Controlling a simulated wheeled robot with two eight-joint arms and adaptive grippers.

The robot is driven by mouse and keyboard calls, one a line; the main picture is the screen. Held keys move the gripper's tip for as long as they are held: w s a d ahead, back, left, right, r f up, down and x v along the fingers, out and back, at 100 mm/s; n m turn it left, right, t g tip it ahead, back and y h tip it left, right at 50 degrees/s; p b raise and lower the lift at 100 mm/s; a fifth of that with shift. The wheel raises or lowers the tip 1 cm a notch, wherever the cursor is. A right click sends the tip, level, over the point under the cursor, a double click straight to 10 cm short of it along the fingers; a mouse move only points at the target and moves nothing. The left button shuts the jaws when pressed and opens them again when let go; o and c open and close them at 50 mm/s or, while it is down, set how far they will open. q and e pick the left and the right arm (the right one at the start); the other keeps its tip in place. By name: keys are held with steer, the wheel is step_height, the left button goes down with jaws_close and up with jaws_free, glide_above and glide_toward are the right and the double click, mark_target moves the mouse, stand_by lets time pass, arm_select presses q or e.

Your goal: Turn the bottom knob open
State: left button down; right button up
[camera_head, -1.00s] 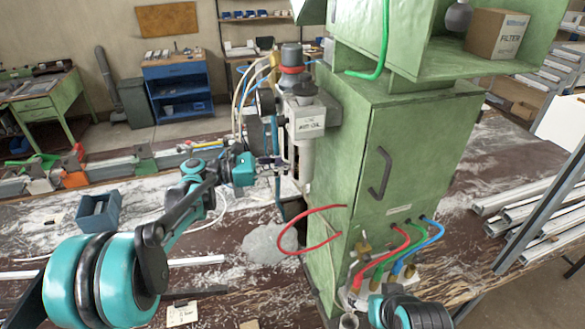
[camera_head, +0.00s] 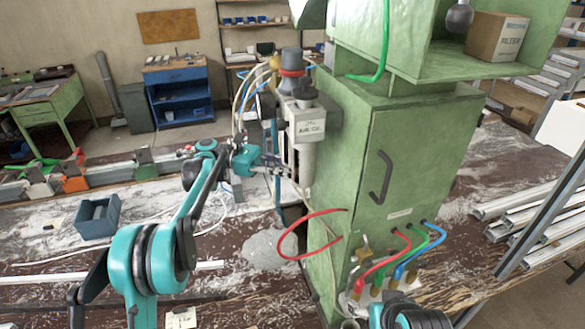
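The air unit (camera_head: 304,125) with a printed label is mounted on the left side of the green cabinet. A red and dark grey knob (camera_head: 291,68) sits on top of it, and a pale cylinder (camera_head: 303,160) hangs below the label. I cannot make out a separate bottom knob at the cylinder's lower end. My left gripper (camera_head: 279,165) is beside the cylinder, on its left. Its dark fingers are too small to tell whether they are open or touching it. Only teal and black parts of my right arm show at the bottom edge; its gripper is out of view.
The green cabinet (camera_head: 405,165) stands right of the unit. A red hose (camera_head: 283,240) loops out below it, and several coloured hoses join fittings at its base. A blue bin (camera_head: 97,218) is on the dusty bench at left. Metal profiles (camera_head: 525,205) lie at right.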

arm_select(q)
steer(key=c, duration=1.3)
jaws_free()
